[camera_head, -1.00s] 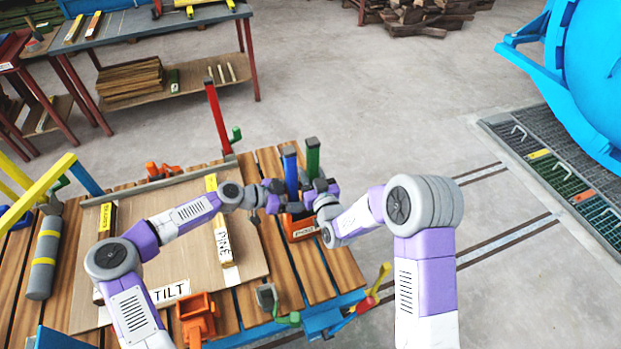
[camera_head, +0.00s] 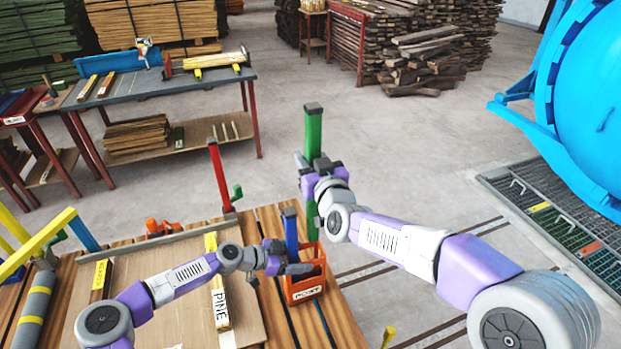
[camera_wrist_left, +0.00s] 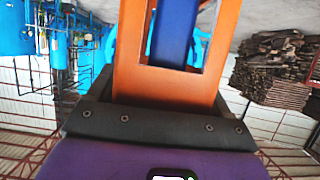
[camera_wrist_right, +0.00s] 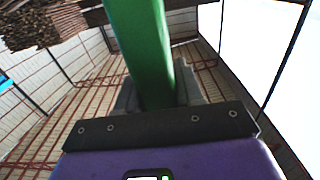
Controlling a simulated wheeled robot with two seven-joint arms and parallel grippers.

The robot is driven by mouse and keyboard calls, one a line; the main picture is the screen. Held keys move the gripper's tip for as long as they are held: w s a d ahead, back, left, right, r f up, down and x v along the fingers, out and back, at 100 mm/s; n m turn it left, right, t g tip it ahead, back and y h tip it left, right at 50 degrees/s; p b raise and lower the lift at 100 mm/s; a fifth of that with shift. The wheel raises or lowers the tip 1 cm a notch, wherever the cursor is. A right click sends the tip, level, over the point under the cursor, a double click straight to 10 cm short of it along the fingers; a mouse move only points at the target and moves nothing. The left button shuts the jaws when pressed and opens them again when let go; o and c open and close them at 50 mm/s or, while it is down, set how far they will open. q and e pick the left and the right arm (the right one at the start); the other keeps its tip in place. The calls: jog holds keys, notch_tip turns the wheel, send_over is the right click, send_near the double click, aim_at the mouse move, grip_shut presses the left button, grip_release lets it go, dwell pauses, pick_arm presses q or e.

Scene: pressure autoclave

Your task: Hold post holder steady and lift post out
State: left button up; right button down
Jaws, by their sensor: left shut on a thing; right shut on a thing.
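The orange post holder (camera_head: 306,283) stands at the right part of the slatted table, its label facing front. My left gripper (camera_head: 284,264) is shut on it from the left; the left wrist view shows the orange frame (camera_wrist_left: 160,85) between the jaws. A blue post (camera_head: 291,232) stands upright in the holder. My right gripper (camera_head: 318,178) is shut on the green post (camera_head: 313,130) and holds it upright, high over the holder. The post's lower end (camera_head: 312,222) shows below the jaws; I cannot tell whether it fully clears the holder. The green post fills the right wrist view's middle (camera_wrist_right: 143,50).
A board (camera_head: 190,318) with a strip labelled PINE (camera_head: 218,295) lies left of the holder. A red upright (camera_head: 219,178) stands at the table's back edge. Open floor (camera_head: 400,130) lies behind and right. The blue autoclave (camera_head: 590,110) is at far right.

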dwell(0.3)
pick_arm(q)
jog(key=o, duration=1.1)
jog(key=shift+o, duration=0.2)
